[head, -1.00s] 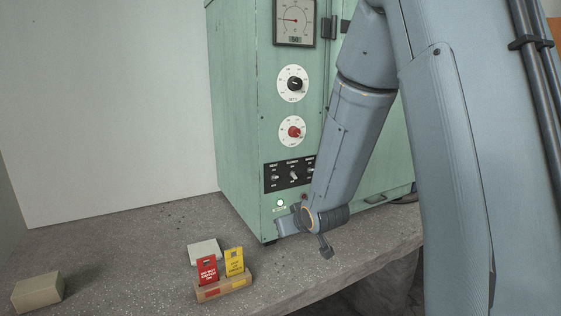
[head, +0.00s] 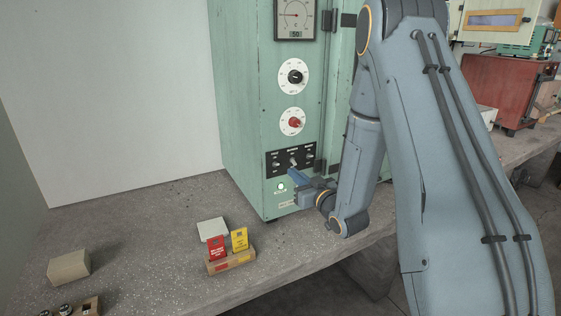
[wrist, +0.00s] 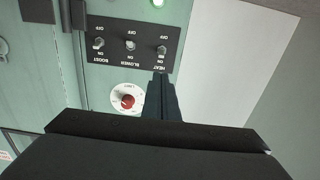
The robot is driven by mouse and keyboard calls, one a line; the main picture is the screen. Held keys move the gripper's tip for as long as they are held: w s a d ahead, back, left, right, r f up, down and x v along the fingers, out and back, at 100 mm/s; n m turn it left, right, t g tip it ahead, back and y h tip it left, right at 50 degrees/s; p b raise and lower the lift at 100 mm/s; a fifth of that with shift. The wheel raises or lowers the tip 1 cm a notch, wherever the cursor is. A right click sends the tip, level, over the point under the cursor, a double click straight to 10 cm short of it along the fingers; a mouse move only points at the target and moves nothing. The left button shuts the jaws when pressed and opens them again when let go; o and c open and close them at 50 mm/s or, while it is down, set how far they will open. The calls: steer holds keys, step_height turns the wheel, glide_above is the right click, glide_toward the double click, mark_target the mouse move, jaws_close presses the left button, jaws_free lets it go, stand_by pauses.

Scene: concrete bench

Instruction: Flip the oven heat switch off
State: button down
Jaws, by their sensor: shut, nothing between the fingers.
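The green oven (head: 240,110) stands on the bench with a black switch panel (head: 268,172) low on its front. The panel also shows upside down in the wrist view (wrist: 115,62), with switches marked HEAT, BLOWER and BOOST. The heat switch (wrist: 161,50) is a small metal toggle at the panel's right end there, between OFF above and ON below. Its lever position is hard to tell. My gripper (head: 291,173) is shut and empty, just in front of the panel's lower part. In the wrist view its fingertips (wrist: 160,76) lie just below the heat switch; contact is unclear.
A red knob (head: 292,122) and a black knob (head: 295,77) sit above the panel. A lit green lamp (head: 282,186) is below it. A wooden holder with red and yellow tags (head: 231,262) and a pale block (head: 69,266) stand on the bench.

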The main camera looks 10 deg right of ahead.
mark_target(276, 164)
steer(key=p+x, duration=0.3)
steer(key=x, duration=0.7)
steer(key=shift+a+f+b, duration=0.15)
steer(key=shift+f+b, duration=0.1)
steer(key=shift+b, duration=0.3)
